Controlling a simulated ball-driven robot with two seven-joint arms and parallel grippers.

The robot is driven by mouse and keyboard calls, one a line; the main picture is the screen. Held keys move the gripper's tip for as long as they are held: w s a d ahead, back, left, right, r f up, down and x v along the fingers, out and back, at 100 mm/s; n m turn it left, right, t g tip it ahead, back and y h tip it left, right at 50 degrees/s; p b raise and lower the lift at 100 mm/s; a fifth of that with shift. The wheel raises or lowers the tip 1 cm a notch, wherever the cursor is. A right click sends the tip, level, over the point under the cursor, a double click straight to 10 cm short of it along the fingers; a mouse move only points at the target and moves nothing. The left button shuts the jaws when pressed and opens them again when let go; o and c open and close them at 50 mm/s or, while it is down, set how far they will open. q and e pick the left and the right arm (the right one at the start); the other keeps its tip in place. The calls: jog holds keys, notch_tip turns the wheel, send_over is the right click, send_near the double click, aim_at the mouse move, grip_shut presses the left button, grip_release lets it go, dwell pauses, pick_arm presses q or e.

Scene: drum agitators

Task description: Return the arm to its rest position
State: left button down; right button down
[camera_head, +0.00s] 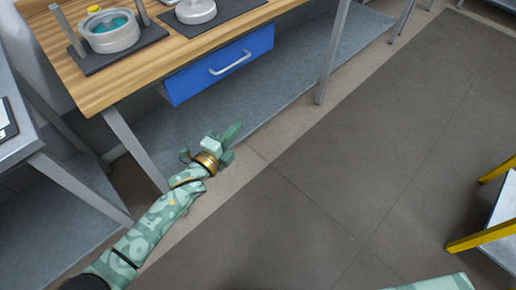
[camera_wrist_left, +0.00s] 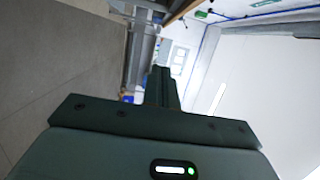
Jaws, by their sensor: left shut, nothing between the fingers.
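My left arm (camera_head: 160,222) reaches in from the lower left in the head view, in front of the wooden bench. My left gripper (camera_head: 235,131) is shut and empty, above the floor and below the level of the bench top. In the left wrist view its fingers (camera_wrist_left: 161,86) are together with nothing between them. A pale green part of my own body shows at the bottom right edge of the head view. My right gripper does not show.
The wooden bench (camera_head: 90,88) has a blue drawer (camera_head: 220,66), shut, and a grey lower shelf. A pot (camera_head: 109,38) with teal contents stands on a dark mat. A grey table (camera_head: 12,140) is at left, a yellow-legged stand (camera_head: 480,237) at right. The floor (camera_head: 340,190) between is clear.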

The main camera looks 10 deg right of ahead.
pick_arm(q)
jog(key=s+d, duration=0.5)
jog(key=s, duration=0.2)
jog(key=shift+d+p, duration=0.3)
jog(key=shift+p, duration=0.05)
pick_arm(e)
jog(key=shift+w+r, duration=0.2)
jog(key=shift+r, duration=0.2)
